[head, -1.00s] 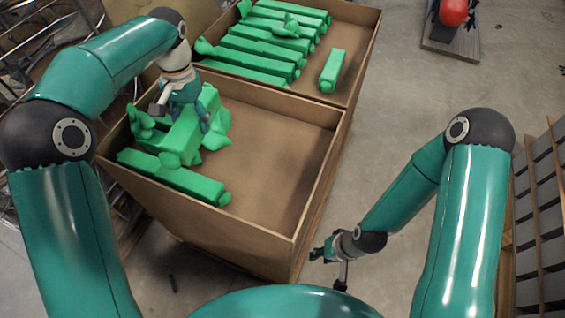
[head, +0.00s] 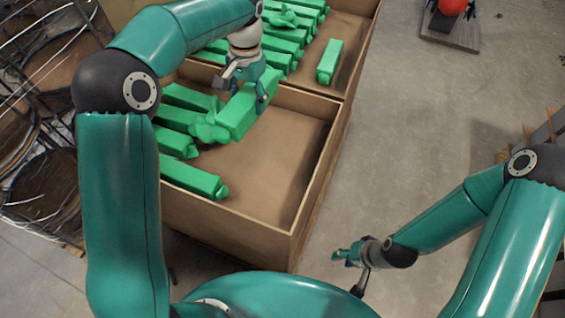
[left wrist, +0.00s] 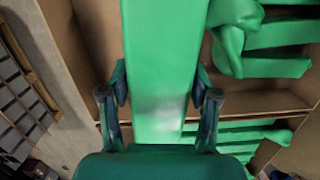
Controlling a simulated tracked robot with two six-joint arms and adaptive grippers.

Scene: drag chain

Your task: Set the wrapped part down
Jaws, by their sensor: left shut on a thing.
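The wrapped part (head: 238,108) is a long green bar with bunched, twisted wrapping at its end. My left gripper (head: 250,95) is shut on it, above the near compartment of the brown box, towards its back. In the left wrist view the wrapped part (left wrist: 162,70) runs lengthwise between the two fingers (left wrist: 160,98). Several similar green wrapped parts (head: 190,180) lie at the left of the near compartment (head: 275,160). My right gripper (head: 348,256) is empty, low over the floor at the right of the box; its finger opening is too small to tell.
The far compartment holds rows of green parts, with one (head: 328,62) apart at its right. The right side of the near compartment is bare. A divider (head: 300,94) separates the compartments. Metal racks stand at left; a red ball-like object (head: 452,7) sits at the back right.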

